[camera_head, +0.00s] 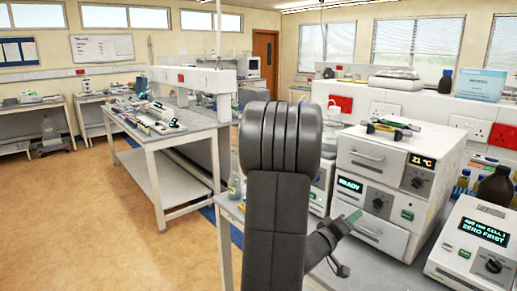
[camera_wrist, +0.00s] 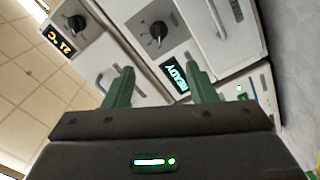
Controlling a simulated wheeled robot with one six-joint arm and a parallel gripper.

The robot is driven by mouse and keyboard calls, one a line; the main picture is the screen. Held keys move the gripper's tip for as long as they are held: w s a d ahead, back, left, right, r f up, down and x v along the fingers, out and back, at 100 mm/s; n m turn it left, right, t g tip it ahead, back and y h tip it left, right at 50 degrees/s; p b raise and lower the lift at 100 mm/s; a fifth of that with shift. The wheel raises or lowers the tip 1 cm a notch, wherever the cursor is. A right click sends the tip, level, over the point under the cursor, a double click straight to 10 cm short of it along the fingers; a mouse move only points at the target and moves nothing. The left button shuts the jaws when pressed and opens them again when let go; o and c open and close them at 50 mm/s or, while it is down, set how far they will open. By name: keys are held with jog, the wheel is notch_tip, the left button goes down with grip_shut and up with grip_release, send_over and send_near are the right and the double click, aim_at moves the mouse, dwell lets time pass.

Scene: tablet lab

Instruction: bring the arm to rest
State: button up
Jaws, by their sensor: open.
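My arm (camera_head: 275,200) rises dark grey through the middle of the head view and hides part of the bench behind it. My gripper (camera_head: 352,217) shows small at its lower right, in front of the lower part of a white stacked instrument (camera_head: 370,155). In the wrist view my gripper (camera_wrist: 158,74) has two green fingers spread apart with nothing between them. Beyond them the instrument front (camera_wrist: 120,25) appears tilted, with a lit READY display (camera_wrist: 175,74), dark knobs and drawer handles. I cannot tell how far the fingers are from it.
A white device (camera_head: 480,245) reading ZERO FIRST stands at the lower right, near dark bottles (camera_head: 497,187). Tools (camera_head: 395,128) lie on the instrument's top. A table (camera_head: 165,135) with small items stands to the left. The floor (camera_head: 75,225) at left is clear.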

aim_at(373, 203)
jog(key=p+x, duration=0.3)
jog(key=x, duration=1)
jog(key=shift+w+d, duration=0.1)
jog(key=shift+d, duration=0.15)
jog(key=m+b, duration=0.1)
jog(key=m, duration=0.2)
jog(key=shift+r, duration=0.1)
jog(key=m+b, duration=0.1)
jog(key=m, duration=0.2)
jog(key=shift+s+r, duration=0.1)
jog(key=shift+s, duration=0.1)
jog(key=m+b, duration=0.1)
jog(key=m, duration=0.4)
jog(key=shift+s+d+b, duration=0.15)
jog(key=shift+b, duration=0.15)
jog(key=m, duration=0.2)
jog(key=m+b, duration=0.1)
jog(key=m, duration=0.2)
jog(key=shift+s+d+m, duration=0.2)
jog(key=shift+m, duration=0.1)
jog(key=shift+s+m, duration=0.1)
jog(key=shift+m, duration=2.2)
